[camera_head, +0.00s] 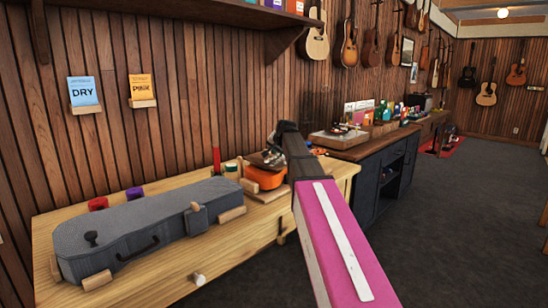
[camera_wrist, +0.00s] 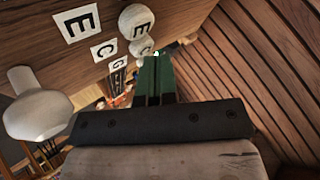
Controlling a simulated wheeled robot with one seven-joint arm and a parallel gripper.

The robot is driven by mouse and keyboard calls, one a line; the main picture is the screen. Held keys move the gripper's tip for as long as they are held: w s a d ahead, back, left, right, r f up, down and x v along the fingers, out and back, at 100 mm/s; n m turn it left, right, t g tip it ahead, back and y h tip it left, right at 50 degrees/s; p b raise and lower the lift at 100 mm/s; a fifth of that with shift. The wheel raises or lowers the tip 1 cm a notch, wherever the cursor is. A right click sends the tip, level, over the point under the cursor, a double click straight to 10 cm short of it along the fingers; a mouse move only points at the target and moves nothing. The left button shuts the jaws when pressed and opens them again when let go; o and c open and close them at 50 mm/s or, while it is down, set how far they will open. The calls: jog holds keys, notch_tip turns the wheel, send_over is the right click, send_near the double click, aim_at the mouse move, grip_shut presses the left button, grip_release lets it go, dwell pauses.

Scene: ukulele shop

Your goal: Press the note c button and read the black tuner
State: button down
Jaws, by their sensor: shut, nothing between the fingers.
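In the wrist view, the pale round button that appears to bear a C (camera_wrist: 142,47) is on a wooden surface, behind a round button marked E (camera_wrist: 137,20). Square cards with E (camera_wrist: 78,22), C (camera_wrist: 103,51) and G (camera_wrist: 118,64) lie beside them. My gripper (camera_wrist: 157,58) is shut and empty, its green fingers just right of the C button. I cannot tell whether they touch it. In the head view, my pink arm reaches over the bench and hides the buttons. I cannot make out the black tuner for certain.
A grey instrument case (camera_head: 140,232) lies on the wooden bench (camera_head: 235,245). An orange ukulele (camera_head: 265,178) is close beside my arm. A pale knob (camera_wrist: 38,105) stands near the wrist view's left edge. The floor (camera_head: 460,220) at right is clear.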

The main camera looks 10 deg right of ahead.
jog(key=shift+s+f, duration=0.2)
jog(key=shift+f, duration=0.35)
dwell(0.5)
jog(key=shift+r, duration=1.1)
jog(key=shift+w+r, duration=0.1)
jog(key=shift+r, duration=2.45)
